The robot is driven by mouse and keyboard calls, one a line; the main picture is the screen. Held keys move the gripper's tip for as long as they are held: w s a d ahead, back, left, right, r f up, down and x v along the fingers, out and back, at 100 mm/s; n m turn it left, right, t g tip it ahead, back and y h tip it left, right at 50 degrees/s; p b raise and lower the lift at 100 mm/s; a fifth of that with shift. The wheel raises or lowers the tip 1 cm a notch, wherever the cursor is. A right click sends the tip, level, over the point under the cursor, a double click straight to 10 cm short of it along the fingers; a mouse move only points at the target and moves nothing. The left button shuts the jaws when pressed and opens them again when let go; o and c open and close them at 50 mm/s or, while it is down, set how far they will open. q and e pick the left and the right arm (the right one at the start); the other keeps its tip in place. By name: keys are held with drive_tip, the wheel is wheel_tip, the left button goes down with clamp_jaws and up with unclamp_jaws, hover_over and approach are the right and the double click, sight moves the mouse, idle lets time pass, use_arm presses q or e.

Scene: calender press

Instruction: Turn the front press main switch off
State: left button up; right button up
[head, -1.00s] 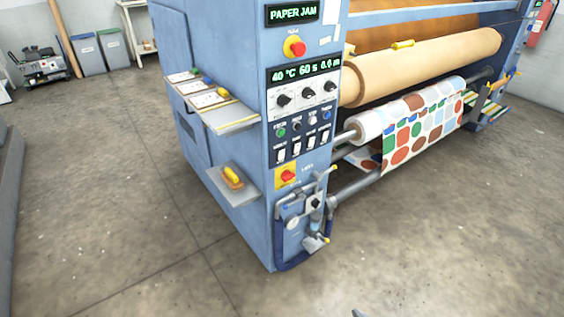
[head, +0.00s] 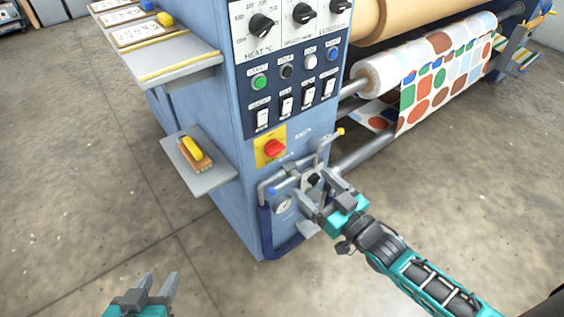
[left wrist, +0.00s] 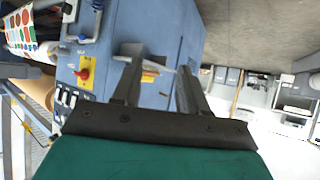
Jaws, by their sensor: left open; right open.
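The press main switch (head: 272,148) is a red rotary knob on a yellow plate, low on the blue press's end panel. It also shows in the left wrist view (left wrist: 84,73), left of the fingers. The knob's exact turn position is too small to tell. My left gripper (head: 160,281) is open and empty at the bottom of the head view, below and left of the switch and apart from it. It also shows open in the left wrist view (left wrist: 157,68). My right gripper (head: 318,194) is open in front of the pipework, below and right of the switch.
Grey pipes with a gauge (head: 284,206) stick out below the switch. A lower shelf (head: 215,180) with a yellow-handled brush (head: 192,150) juts out at left. Rocker switches (head: 287,106) sit above. Patterned fabric (head: 440,75) hangs at right. The floor at left is clear.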

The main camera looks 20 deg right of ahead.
sight(278, 152)
drive_tip(key=b+x, duration=0.2)
drive_tip(key=x, duration=0.8)
drive_tip(key=shift+w+a+b, duration=0.15)
drive_tip(key=shift+w+b, duration=0.2)
drive_tip(key=shift+w+a, duration=0.25)
drive_tip(key=shift+w, duration=0.45)
drive_tip(key=c, duration=1)
